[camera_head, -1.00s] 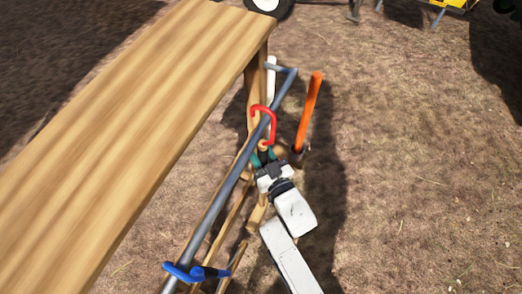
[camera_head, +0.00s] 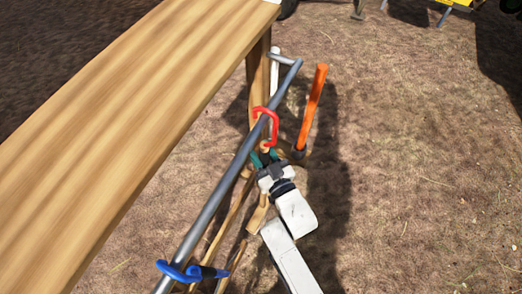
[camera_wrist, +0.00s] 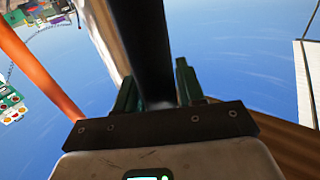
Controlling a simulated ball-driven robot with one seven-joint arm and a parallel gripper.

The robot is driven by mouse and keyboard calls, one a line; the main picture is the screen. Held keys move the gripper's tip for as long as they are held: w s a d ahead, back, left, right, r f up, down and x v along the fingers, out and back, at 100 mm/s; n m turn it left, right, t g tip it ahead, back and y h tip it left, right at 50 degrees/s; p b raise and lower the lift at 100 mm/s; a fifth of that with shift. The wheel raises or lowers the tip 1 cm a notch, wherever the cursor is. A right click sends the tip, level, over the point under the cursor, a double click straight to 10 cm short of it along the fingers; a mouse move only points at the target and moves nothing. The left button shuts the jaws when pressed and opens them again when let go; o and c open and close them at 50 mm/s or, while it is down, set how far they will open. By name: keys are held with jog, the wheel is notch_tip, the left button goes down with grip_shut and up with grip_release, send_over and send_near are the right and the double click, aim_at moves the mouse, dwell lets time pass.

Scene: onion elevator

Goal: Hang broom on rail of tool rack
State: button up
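The tool rack's grey rail (camera_head: 228,178) runs diagonally beside the wooden table. A red hook-shaped loop (camera_head: 275,125), apparently the broom's top end, arches over the rail in the head view. Whether it rests on the rail is unclear. My gripper (camera_head: 265,158) is just below the loop, to the right of the rail. Its green fingers also show in the wrist view (camera_wrist: 158,92), closely flanking a dark shaft (camera_wrist: 148,45), which appears to be the broom's handle. The fingers look shut on it. The broom's lower end is not clearly visible.
A blue hook (camera_head: 177,271) hangs on the near end of the rail. An orange-handled tool (camera_head: 313,105) stands right of the rail, close to my gripper. The wooden table (camera_head: 110,130) borders the left. Open ground lies right.

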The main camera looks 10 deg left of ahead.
jog(key=o, duration=0.4)
jog(key=shift+o, duration=0.2)
jog(key=shift+f, duration=0.1)
jog(key=v, duration=1.1)
